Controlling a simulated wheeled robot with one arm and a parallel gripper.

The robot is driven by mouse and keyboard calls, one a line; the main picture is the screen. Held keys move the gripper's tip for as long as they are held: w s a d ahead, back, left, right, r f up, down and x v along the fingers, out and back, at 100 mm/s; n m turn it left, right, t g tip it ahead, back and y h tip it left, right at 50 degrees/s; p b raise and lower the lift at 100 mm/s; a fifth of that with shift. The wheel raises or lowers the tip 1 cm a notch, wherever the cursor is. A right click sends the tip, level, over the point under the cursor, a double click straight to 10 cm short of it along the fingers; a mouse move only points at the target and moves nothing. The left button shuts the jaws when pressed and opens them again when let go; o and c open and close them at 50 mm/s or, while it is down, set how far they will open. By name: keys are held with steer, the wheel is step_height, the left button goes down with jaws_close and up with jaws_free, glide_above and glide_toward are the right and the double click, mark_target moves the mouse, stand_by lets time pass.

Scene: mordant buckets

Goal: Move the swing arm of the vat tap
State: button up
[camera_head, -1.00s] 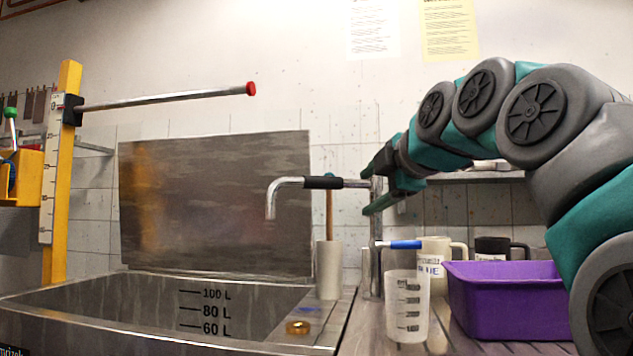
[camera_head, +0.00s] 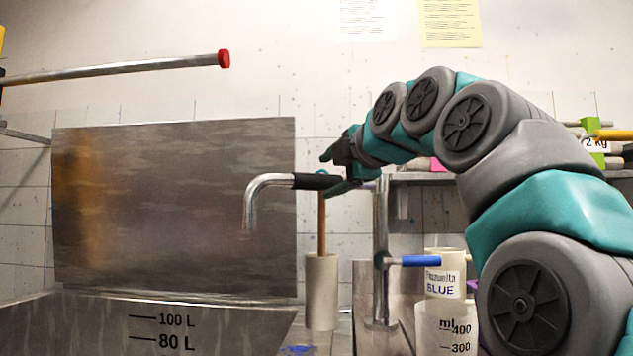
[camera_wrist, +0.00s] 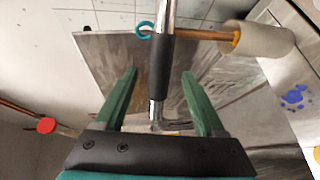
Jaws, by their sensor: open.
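The vat tap's swing arm is a chrome pipe (camera_head: 268,184) with a downturned spout at its left end and a black sleeve (camera_head: 315,181). It reaches left from an upright chrome post (camera_head: 381,250) toward the vat (camera_head: 90,322). A blue lever (camera_head: 420,261) sticks out of the post. My gripper (camera_head: 332,171) is open at the sleeve's right part. In the wrist view my green fingers (camera_wrist: 159,76) lie on either side of the pipe, and the black sleeve (camera_wrist: 162,66) shows between them. Neither finger visibly touches it.
A grey panel (camera_head: 170,205) stands behind the vat. A white cylinder (camera_head: 321,290) holds a brown stick close below the sleeve. A white labelled mug (camera_head: 444,276) and a measuring beaker (camera_head: 446,328) stand right of the post. A red-tipped rod (camera_head: 130,70) extends at upper left.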

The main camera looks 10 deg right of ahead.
mark_target(322, 180)
steer(key=x, duration=0.5)
steer(key=shift+w+f+p, duration=0.1)
steer(key=shift+w+p, duration=0.05)
steer(key=shift+p, duration=0.2)
steer(key=shift+c, duration=0.4)
jaws_close()
stand_by(0.6)
